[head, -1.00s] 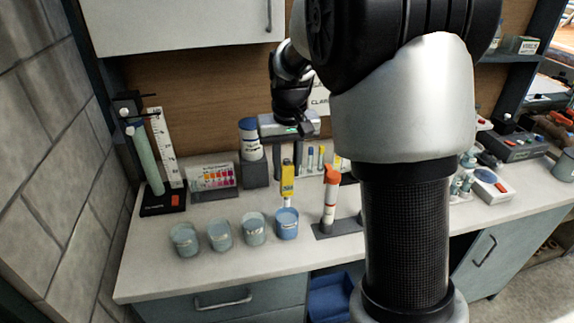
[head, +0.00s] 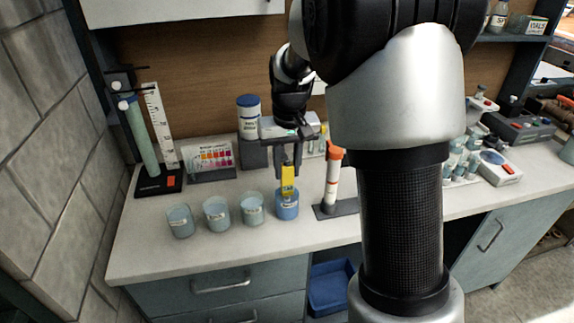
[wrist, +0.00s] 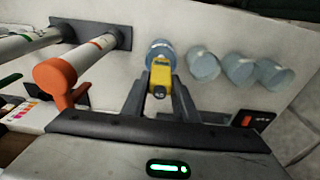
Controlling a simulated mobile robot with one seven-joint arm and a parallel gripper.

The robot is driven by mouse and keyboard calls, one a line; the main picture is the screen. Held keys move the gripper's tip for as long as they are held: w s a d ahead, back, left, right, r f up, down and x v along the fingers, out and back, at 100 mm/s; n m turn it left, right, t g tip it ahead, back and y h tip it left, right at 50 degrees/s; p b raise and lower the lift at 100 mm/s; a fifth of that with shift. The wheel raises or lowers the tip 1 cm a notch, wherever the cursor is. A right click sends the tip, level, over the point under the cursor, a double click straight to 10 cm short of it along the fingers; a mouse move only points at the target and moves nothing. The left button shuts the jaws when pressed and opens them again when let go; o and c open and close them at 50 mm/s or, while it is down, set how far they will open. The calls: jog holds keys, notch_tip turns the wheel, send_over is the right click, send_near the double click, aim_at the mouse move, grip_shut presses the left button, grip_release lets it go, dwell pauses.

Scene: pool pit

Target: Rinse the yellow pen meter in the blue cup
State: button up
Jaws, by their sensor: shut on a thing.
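The yellow pen meter (head: 288,178) is upright at the blue cup, its yellow head above the rim and its lower part hidden by the cup wall. The blue cup (head: 287,208) stands on the counter at the right end of a row of cups. My gripper (head: 287,174) is shut on the pen meter's head, pointing down above the cup. In the wrist view the pen meter (wrist: 160,76) lies between the two fingers, with the blue cup (wrist: 157,49) just beyond it.
Several pale cups (head: 217,213) stand left of the blue cup. An orange-capped tube (head: 333,180) on a dark stand is close on the right. A color chart (head: 209,160) and a white, blue-lidded bottle (head: 249,118) are behind. The counter front (head: 230,255) is clear.

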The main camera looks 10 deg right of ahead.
jog(key=shift+f, duration=0.15)
jog(key=shift+f+b, duration=0.75)
jog(key=shift+f, duration=0.3)
jog(key=shift+r, duration=0.1)
dwell(1.0)
jog(key=shift+r+p, duration=3.9)
jog(key=shift+r, duration=1.25)
